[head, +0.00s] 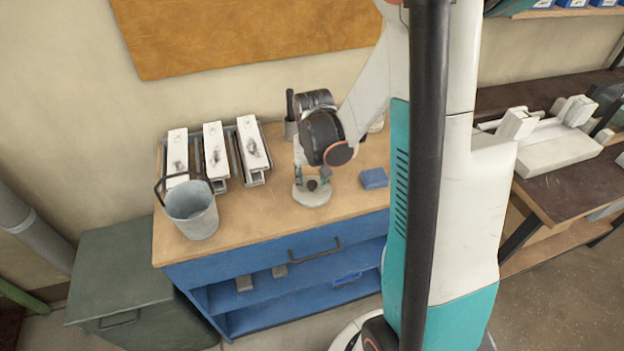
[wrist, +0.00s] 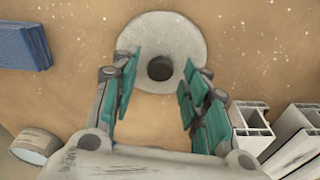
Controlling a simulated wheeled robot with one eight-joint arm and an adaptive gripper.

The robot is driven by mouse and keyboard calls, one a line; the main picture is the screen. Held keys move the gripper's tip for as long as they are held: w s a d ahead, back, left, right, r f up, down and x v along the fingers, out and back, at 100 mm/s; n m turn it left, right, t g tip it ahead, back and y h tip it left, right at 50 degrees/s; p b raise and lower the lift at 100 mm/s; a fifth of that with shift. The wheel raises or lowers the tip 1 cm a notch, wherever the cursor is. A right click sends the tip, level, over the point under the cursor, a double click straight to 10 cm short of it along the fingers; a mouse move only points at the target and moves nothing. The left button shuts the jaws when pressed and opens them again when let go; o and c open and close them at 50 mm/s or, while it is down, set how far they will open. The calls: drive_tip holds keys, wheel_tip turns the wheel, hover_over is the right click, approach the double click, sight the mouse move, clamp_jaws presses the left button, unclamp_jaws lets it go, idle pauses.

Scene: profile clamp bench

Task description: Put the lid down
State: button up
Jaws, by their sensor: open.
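The lid (head: 311,196) is a pale grey round disc with a dark knob in its middle. It lies flat on the wooden bench top, near the front edge. In the wrist view the lid (wrist: 178,28) is at the top middle. My gripper (head: 312,176) is over the lid and points down. In the wrist view my gripper (wrist: 161,68) is open, with one teal-padded finger on each side of the knob. Gaps show between the knob and both fingers. The gripper's exact height over the lid is hard to tell.
A grey bucket (head: 191,212) stands at the bench's left front. Several white profiles (head: 214,150) lie in a rack behind it. A blue block (head: 374,178) lies right of the lid. Bare bench top (head: 255,218) lies between bucket and lid.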

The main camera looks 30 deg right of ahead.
sight(311, 194)
wheel_tip(311, 194, up, 11)
drive_tip(key=s+p, duration=0.1)
drive_tip(key=p, duration=0.2)
drive_tip(key=shift+s+a, duration=0.15)
drive_tip(key=shift+a, duration=0.2)
drive_tip(key=s+a+r+n+t+b, duration=0.1)
drive_tip(key=s+a+r+n+t, duration=0.4)
drive_tip(key=s+a+r, duration=0.5)
drive_tip(key=shift+s+a+r+t+y, duration=0.4)
drive_tip(key=shift+s+a, duration=0.4)
drive_tip(key=shift+a, duration=0.95)
